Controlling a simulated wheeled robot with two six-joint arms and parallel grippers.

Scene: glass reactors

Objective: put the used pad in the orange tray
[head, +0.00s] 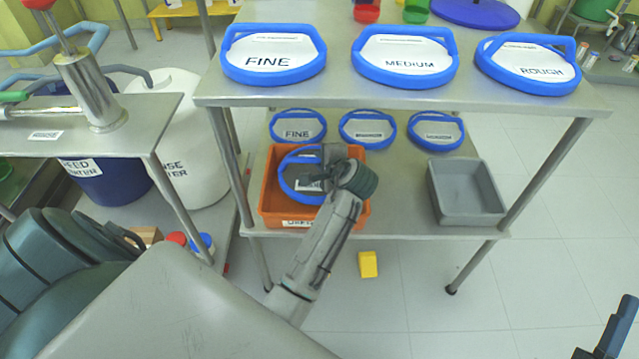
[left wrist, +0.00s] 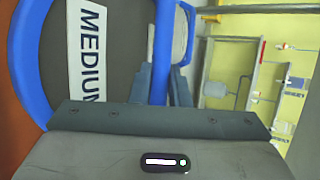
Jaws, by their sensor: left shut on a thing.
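My left gripper (head: 328,172) is shut on the blue handle of a round pad (head: 286,182) with a blue rim and dark face. In the head view the pad is over or inside the orange tray (head: 267,202) on the lower shelf; whether it touches the bottom is hidden. In the left wrist view the pad (left wrist: 87,20) shows a white label reading "MEDIUM", and its handle runs between the fingers (left wrist: 166,88). An orange surface shows at that view's left edge. Dark parts, seemingly my right gripper (head: 606,335), show at the bottom right corner.
A grey tray (head: 465,192) stands right on the lower shelf, with bare shelf between. A yellow block (head: 368,264) is on the floor.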

